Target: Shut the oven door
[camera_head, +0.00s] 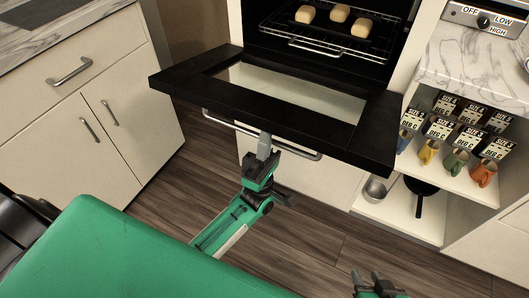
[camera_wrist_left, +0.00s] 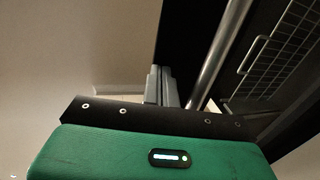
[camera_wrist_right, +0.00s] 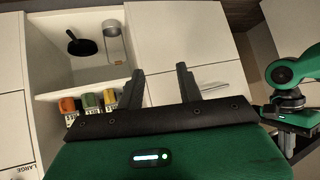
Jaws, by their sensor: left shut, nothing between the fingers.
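The black oven door (camera_head: 290,92) hangs open, folded down and out from the oven, with a glass pane in its middle. Its metal handle bar (camera_head: 300,153) runs along the door's outer side, below the front edge. My left gripper (camera_head: 265,143) is shut and empty, its fingers at the middle of the handle bar in the head view. In the left wrist view the closed fingers (camera_wrist_left: 161,85) are beside the bar (camera_wrist_left: 218,50); whether they touch it I cannot tell.
Three bread rolls (camera_head: 340,13) sit on the wire rack (camera_head: 335,45) inside the oven. Right of the door, open shelves hold several mugs (camera_head: 456,161), a dark pan (camera_head: 420,187) and a metal pot (camera_head: 376,188). White cabinets (camera_head: 80,125) stand at left. The wooden floor is clear.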

